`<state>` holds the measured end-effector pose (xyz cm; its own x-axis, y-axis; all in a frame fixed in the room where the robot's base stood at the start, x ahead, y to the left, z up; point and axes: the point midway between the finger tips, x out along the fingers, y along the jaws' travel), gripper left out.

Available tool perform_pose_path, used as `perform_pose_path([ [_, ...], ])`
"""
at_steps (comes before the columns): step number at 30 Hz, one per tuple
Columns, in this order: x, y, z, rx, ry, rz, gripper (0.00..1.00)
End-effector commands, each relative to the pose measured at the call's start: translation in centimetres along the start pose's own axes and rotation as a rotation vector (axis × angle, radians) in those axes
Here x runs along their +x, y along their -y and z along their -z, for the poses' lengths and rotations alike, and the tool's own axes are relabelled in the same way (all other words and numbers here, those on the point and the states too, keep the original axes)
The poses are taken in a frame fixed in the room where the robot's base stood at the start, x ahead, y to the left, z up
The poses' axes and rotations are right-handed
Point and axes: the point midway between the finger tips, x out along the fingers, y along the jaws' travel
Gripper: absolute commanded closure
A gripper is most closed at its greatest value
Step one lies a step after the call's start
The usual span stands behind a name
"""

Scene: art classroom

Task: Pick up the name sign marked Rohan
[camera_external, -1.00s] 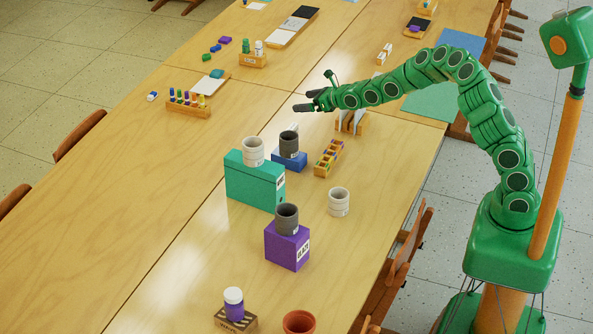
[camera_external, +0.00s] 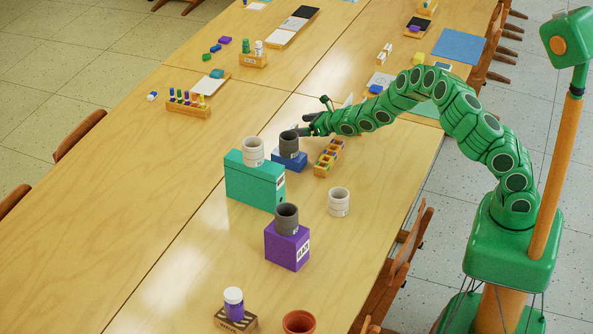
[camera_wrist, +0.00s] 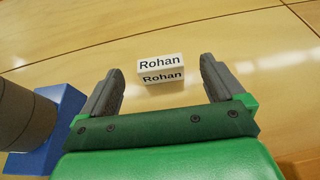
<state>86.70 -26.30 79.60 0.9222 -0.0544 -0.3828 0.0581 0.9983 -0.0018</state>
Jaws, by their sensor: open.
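The name sign marked Rohan (camera_wrist: 161,66) is a small white block with dark lettering, standing on the wooden table in the wrist view. My gripper (camera_external: 303,127) is open and empty. In the wrist view its two grey fingers point toward the sign, one on each side in the picture, with clear gaps. The sign appears slightly beyond the fingertips. In the external view I cannot make out the sign; my gripper and the dark cup are around that spot.
A dark grey cup (camera_external: 289,144) on a blue block (camera_external: 290,162) stands close to my gripper; both show at the wrist view's left. A teal box (camera_external: 250,186) bears a light cup (camera_external: 252,151). A wooden tray of coloured pieces (camera_external: 322,168) lies nearby.

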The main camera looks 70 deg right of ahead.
Motion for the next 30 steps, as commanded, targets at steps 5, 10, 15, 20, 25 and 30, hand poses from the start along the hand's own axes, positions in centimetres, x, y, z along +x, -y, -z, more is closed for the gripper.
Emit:
perform_pose_path([
  [5,0.8,-0.2,0.1,-0.001,-0.002,-0.002,0.04],
  [10,1.1,-0.2,0.1,0.001,-0.002,-0.003,0.04],
  [15,1.8,0.0,0.3,-0.002,-0.003,-0.001,0.04],
  [20,2.8,-0.1,0.4,-0.001,0.0,-0.002,0.04],
  [25,3.9,0.0,0.7,-0.002,-0.001,-0.002,0.04],
  [30,5.1,0.2,0.6,-0.003,0.001,0.0,0.04],
])
